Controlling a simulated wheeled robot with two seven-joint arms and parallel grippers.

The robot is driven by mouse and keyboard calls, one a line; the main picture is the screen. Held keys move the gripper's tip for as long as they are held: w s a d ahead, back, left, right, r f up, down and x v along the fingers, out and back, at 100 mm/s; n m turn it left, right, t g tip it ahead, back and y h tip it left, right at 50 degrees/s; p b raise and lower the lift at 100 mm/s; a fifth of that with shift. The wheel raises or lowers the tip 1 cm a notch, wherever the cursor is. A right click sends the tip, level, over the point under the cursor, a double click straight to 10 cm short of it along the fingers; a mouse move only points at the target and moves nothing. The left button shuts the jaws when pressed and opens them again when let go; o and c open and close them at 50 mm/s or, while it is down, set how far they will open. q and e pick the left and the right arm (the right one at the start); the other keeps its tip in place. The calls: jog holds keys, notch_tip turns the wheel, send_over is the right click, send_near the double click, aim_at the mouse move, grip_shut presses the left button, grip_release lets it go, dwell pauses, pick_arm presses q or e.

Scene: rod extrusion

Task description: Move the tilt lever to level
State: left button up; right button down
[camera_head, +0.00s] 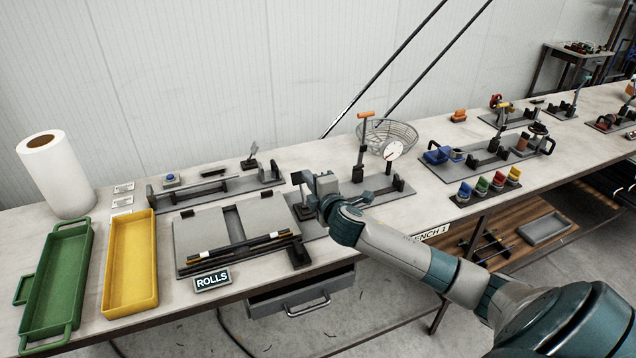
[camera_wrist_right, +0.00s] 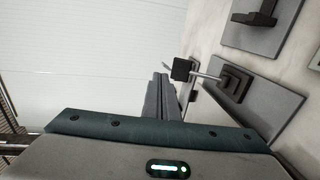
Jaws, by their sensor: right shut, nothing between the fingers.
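A lever with a flat black head (camera_head: 297,178) stands on a dark stepped base (camera_head: 303,212) on the bench, beside my right gripper. In the right wrist view its square black knob (camera_wrist_right: 181,69) sits on a thin metal rod that runs to the base (camera_wrist_right: 236,82). My right gripper (camera_head: 311,182) is shut and empty. Its fingers (camera_wrist_right: 163,95) end close to the knob in the right wrist view; I cannot tell whether they touch it. A second, similar black lever (camera_head: 252,156) stands farther back. My left gripper is not in view.
An orange-handled post (camera_head: 363,140) and wire basket (camera_head: 398,132) stand behind the gripper. Yellow (camera_head: 131,262) and green (camera_head: 55,280) trays are at the left.

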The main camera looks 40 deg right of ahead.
jog(key=s+a+r+b, duration=0.1)
jog(key=s+r+b, duration=0.1)
jog(key=s, duration=0.4)
jog(key=shift+a+r, duration=0.25)
jog(key=shift+r, duration=0.65)
jog(key=shift+s+f, duration=0.1)
